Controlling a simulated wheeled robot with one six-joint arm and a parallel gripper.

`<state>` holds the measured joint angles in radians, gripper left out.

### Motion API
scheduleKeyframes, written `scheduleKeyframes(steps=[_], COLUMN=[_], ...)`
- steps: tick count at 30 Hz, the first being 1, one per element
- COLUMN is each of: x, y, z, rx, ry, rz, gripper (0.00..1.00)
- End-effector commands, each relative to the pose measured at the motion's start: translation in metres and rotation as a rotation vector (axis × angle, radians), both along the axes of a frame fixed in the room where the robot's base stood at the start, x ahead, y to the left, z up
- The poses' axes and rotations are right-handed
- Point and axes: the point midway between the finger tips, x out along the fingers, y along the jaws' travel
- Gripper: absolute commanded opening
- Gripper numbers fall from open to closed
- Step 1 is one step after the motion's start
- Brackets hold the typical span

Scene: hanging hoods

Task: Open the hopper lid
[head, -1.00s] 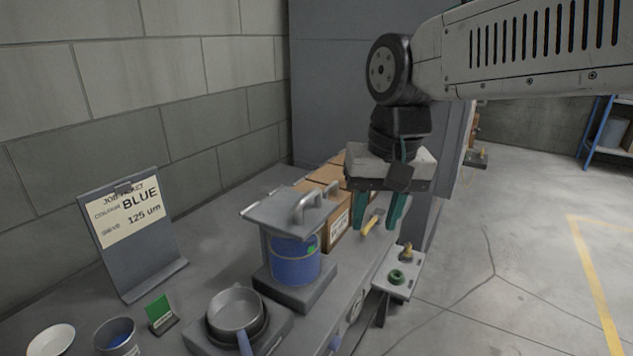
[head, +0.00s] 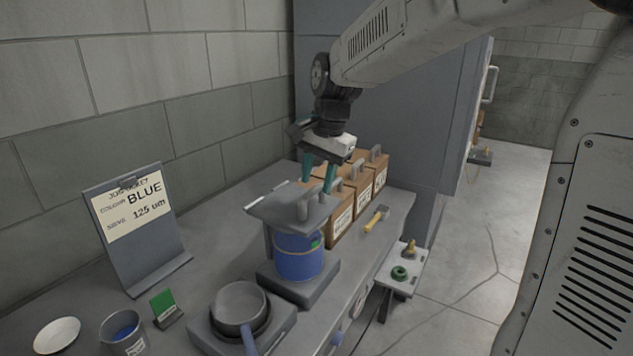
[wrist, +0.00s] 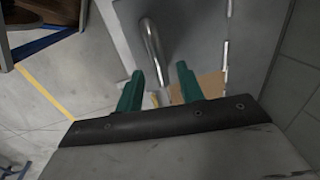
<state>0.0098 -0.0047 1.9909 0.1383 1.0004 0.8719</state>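The hopper is a blue drum (head: 298,262) under a grey lid (head: 275,206), standing on a dark base on the bench. The lid looks shut, with a raised curved handle (head: 318,210) on its right part and a thin rod at its left edge. My gripper (head: 318,180) is just above and behind the lid, with green fingers pointing down. In the wrist view the fingers (wrist: 158,88) are apart and empty. A grey panel there, which looks like the lid, carries a curved metal handle (wrist: 152,48) ahead of the fingers. Whether a finger touches the lid is unclear.
Several brown cartons (head: 341,222) stand behind the hopper, close to my gripper. A yellow-handled tool (head: 376,219) lies to their right. A pan (head: 238,306) and job ticket board (head: 137,235) stand nearer. A tall grey cabinet (head: 400,125) rises behind.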

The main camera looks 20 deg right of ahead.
Motion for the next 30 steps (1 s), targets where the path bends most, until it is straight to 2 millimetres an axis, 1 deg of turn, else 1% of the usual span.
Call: scheduleKeyframes(steps=[1, 4, 13, 14, 15, 17, 18, 26, 30], x=[0.0004, 0.0015, 0.0019, 0.0019, 0.0019, 0.0019, 0.0019, 0.0028, 0.0059], y=[0.0008, 0.0016, 0.0019, 0.0019, 0.0019, 0.0019, 0.0019, 0.0019, 0.0021], z=[-0.0065, -0.0127, -0.0150, -0.0150, -0.0150, -0.0149, -0.0149, -0.0131, -0.0077], rx=[0.000, 0.000, 0.000, 0.000, 0.000, 0.000, 0.000, -0.008, -0.033], ry=[0.004, 0.001, 0.000, 0.000, 0.000, 0.000, 0.000, 0.011, 0.045], rz=[0.000, 0.001, 0.001, 0.001, 0.001, 0.001, 0.001, 0.001, 0.000], gripper=[0.38, 0.38, 0.38, 0.29, 0.18, 0.02, 0.00, 0.00, 0.00])
